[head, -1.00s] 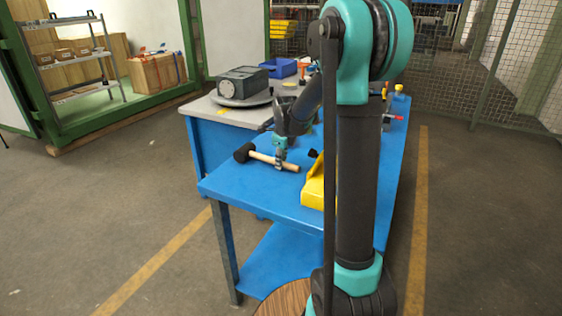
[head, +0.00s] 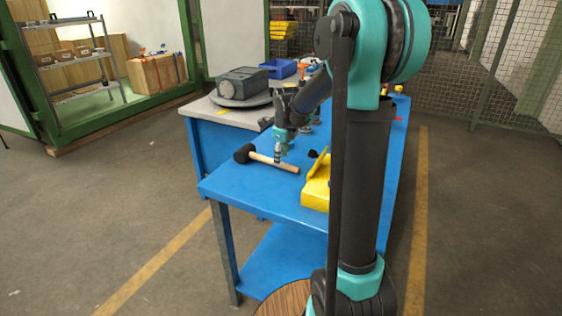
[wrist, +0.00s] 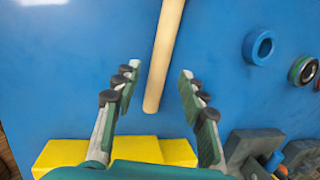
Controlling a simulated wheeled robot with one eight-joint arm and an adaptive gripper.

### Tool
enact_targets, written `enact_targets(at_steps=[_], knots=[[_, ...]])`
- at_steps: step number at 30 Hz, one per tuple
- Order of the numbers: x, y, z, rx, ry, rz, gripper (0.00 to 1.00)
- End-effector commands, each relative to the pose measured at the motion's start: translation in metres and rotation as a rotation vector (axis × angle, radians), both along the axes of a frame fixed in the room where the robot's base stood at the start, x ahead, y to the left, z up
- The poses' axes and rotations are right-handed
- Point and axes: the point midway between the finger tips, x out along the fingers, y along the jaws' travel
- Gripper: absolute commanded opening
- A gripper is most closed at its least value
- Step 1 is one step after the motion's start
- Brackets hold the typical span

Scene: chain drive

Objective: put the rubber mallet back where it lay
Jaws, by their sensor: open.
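The rubber mallet lies on the blue bench (head: 240,188), with its black head (head: 244,153) to the left and its pale wooden handle (head: 286,166) reaching right. In the wrist view the handle (wrist: 163,60) runs down from the top edge and ends between my fingers; the head is out of that view. My gripper (head: 278,159) is open, just above the handle. In the wrist view its fingers (wrist: 160,85) are spread on both sides of the handle's end, with gaps to it.
A yellow block (head: 317,190) stands right of the handle, partly hidden by my arm; it also shows in the wrist view (wrist: 75,152). A blue ring (wrist: 258,47), a dark ring (wrist: 303,70) and grey blocks (wrist: 258,148) lie to the right. A grey machine (head: 243,83) stands behind.

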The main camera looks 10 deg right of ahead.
Motion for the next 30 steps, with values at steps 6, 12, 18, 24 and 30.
enact_targets(at_steps=[6,12,18,24,30], knots=[[-0.013,-0.001,0.045,0.0,0.0,0.0,0.42],[-0.02,-0.002,0.073,0.0,0.0,0.0,0.42],[-0.023,-0.002,0.083,0.0,0.0,0.0,0.42],[-0.023,-0.002,0.084,0.0,0.0,0.0,0.42],[-0.026,-0.002,0.082,-0.006,-0.001,0.021,0.42]])
